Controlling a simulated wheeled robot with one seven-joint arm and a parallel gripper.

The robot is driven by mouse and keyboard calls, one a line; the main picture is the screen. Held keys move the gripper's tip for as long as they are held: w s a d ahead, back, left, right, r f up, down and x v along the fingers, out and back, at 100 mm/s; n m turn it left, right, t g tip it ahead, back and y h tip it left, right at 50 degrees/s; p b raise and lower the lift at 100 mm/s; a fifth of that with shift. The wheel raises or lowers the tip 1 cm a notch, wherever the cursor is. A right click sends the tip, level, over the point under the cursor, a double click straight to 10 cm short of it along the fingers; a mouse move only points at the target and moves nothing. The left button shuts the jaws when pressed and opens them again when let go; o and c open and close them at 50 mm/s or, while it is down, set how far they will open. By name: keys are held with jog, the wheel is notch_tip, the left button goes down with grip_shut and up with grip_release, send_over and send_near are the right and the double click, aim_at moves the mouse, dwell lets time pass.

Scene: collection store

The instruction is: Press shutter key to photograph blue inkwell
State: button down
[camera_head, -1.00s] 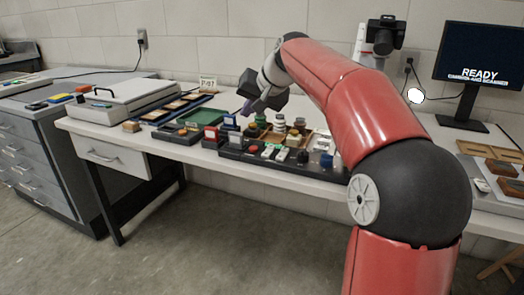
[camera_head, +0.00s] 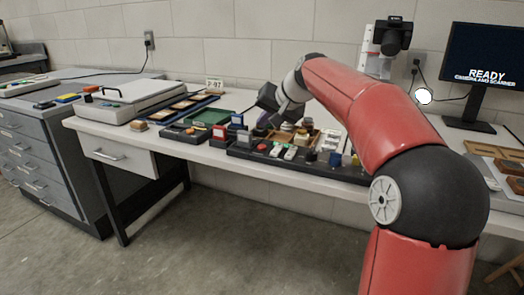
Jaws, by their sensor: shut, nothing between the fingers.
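My gripper (camera_head: 264,121) is shut and empty, pointing down over the crowded back part of the bench. It is above and behind a long dark tray (camera_head: 238,152). A camera (camera_head: 393,36) is on a stand at the back wall. The monitor (camera_head: 487,58) reads READY, camera and scanner.
Several jars and stamps crowd the bench around my gripper. A green-padded tray (camera_head: 211,117) and a white flat case (camera_head: 120,100) lie to the left. A small P-47 sign (camera_head: 214,84) stands behind. Wooden blocks and trays lie at right. The floor in front is clear.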

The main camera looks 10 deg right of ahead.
aim_at(265, 148)
jog(key=shift+f+b, duration=1.35)
jog(key=shift+f, duration=0.75)
jog(key=shift+f, duration=0.1)
jog(key=shift+f+b, duration=0.3)
dwell(0.3)
jog(key=shift+f+b, duration=0.4)
jog(key=shift+f, duration=0.05)
dwell(0.6)
dwell(0.3)
jog(key=shift+r+p, duration=0.8)
jog(key=shift+r, duration=0.1)
notch_tip(265, 148, up, 5)
jog(key=p, duration=0.4)
